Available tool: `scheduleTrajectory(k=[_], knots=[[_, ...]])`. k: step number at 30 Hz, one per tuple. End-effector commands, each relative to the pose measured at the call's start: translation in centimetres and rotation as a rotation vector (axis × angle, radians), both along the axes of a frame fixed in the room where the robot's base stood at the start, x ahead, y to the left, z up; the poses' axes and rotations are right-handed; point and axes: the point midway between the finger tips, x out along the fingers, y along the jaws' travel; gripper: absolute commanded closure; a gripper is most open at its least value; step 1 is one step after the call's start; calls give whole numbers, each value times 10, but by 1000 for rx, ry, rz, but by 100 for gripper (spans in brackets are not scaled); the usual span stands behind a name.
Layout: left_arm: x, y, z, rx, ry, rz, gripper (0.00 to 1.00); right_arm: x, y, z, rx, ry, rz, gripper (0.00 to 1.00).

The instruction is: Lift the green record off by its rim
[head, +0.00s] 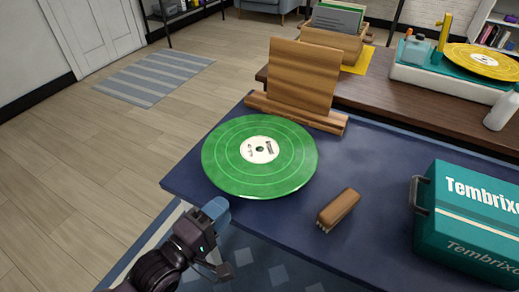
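The green record (227,160) with a white center label lies face up near the left corner of the dark blue table (385,185). Its whole face shows; what is directly under it is hidden. My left gripper (220,240) is at the lower left, just off the table's front edge and below the record in the picture. Its fingers look spread apart with nothing between them, one ending in a blue tip. It is apart from the record's rim. My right gripper is not in view.
A wooden stand (304,78) is right behind the record. A brown brush (339,210) lies to its right, and a teal case (468,222) stands farther right. Behind is a brown bench (372,100) with a turntable (445,83) carrying a yellow record. Floor is open at left.

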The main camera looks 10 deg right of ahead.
Motion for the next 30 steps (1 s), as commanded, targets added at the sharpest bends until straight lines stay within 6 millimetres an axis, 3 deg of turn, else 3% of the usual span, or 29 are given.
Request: scheduleTrajectory(k=[6,12,22,30], knots=[[16,-18,-5,-2,5,0,63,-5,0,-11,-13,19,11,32],[31,-34,-3,-1,3,0,63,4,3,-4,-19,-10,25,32],[34,-37,0,1,-1,1,63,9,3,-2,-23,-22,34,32],[34,-37,0,0,0,1,100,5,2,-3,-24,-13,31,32]])
